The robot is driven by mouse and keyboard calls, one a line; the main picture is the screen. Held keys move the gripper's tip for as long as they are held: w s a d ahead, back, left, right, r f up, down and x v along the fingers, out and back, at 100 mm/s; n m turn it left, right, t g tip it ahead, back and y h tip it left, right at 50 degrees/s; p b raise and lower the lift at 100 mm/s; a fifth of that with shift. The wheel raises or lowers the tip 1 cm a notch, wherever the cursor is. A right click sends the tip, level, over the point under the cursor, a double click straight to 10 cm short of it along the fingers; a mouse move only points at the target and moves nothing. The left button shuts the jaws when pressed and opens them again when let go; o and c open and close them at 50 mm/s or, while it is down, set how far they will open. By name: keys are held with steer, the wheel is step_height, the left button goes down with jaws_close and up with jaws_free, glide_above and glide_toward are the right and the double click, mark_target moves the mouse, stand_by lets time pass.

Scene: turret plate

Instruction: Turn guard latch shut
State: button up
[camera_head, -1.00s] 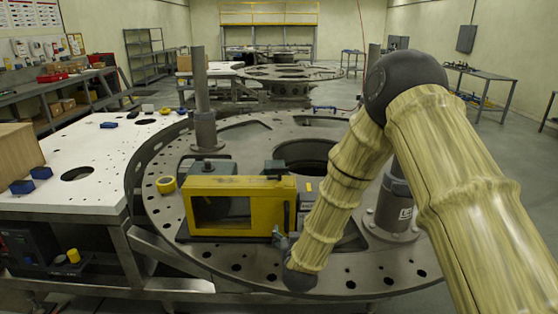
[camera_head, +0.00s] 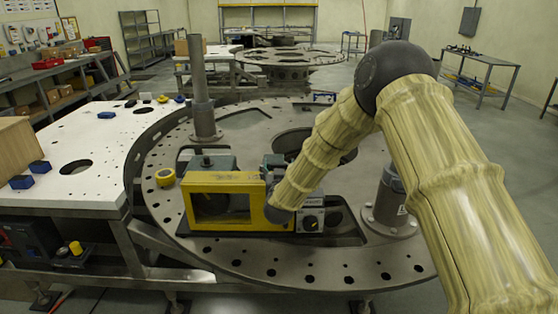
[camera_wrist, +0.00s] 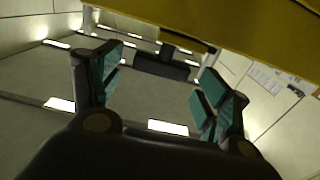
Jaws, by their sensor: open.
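The yellow guard (camera_head: 225,179), a frame with a window, stands on the turret plate (camera_head: 215,247) in the head view. My forearm covers part of its right end, and I cannot make out the latch there. My gripper's fingers are hidden in the head view. In the wrist view my gripper (camera_wrist: 160,72) is open, with teal pads apart and nothing held. A yellow edge (camera_wrist: 230,25), apparently the guard, crosses the top of that view. A dark bar on a short stem (camera_wrist: 162,67), perhaps the latch handle, shows beneath it, between the fingers in the picture; contact is not visible.
A grey box with a round knob (camera_head: 311,220) sits right of the guard. Two upright posts, left (camera_head: 202,100) and right (camera_head: 391,195), rise from the plate. A white table (camera_head: 95,150) adjoins the plate.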

steer(key=shift+w+p, duration=0.4)
steer(key=shift+w, duration=0.85)
steer(key=c, duration=1)
